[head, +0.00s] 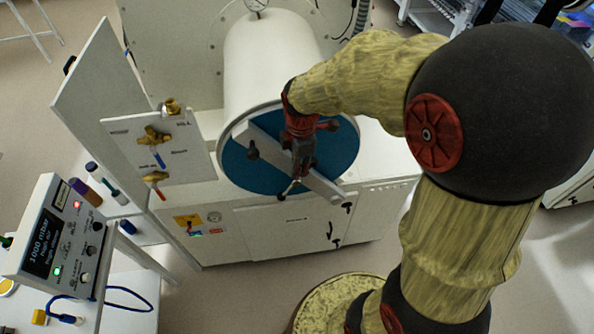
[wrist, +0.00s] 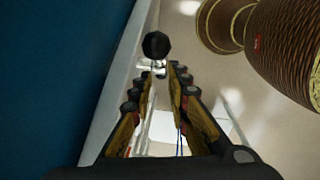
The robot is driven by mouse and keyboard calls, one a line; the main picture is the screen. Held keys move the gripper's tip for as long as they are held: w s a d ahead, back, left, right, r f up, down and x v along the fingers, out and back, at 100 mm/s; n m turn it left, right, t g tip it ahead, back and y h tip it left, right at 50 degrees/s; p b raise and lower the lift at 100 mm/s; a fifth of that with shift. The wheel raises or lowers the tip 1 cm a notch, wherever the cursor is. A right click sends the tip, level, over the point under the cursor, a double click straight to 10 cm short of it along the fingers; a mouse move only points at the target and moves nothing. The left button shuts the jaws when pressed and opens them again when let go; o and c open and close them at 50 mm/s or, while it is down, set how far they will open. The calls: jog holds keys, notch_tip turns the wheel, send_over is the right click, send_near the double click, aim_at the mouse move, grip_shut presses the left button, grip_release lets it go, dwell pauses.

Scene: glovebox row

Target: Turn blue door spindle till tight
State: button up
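The blue round door (head: 338,152) closes the end of the white cylinder, with a pale bar (head: 323,188) lying slantwise across it. My gripper (head: 295,180) is in front of the door's middle, pointing down, and hides the spindle hub. A thin metal rod (head: 288,188) shows at the fingertips. In the wrist view the blue door (wrist: 45,70) fills the left side. My gripper's fingers (wrist: 162,70) are apart, with a gap between them. A black ball knob (wrist: 156,45) shows just past the tips. I cannot tell whether the fingers touch it.
A panel with brass valves (head: 155,138) stands left of the door. A pressure display box (head: 62,240) and several bottles are at the lower left. The white cabinet (head: 290,230) is below the door. Floor is clear right of the cabinet.

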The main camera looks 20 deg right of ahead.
aim_at(297, 180)
jog(key=shift+w+f, duration=0.25)
jog(key=shift+f, duration=1.75)
jog(key=shift+w+f, duration=0.2)
jog(key=shift+f, duration=1.8)
jog(key=shift+c, duration=1.1)
grip_shut()
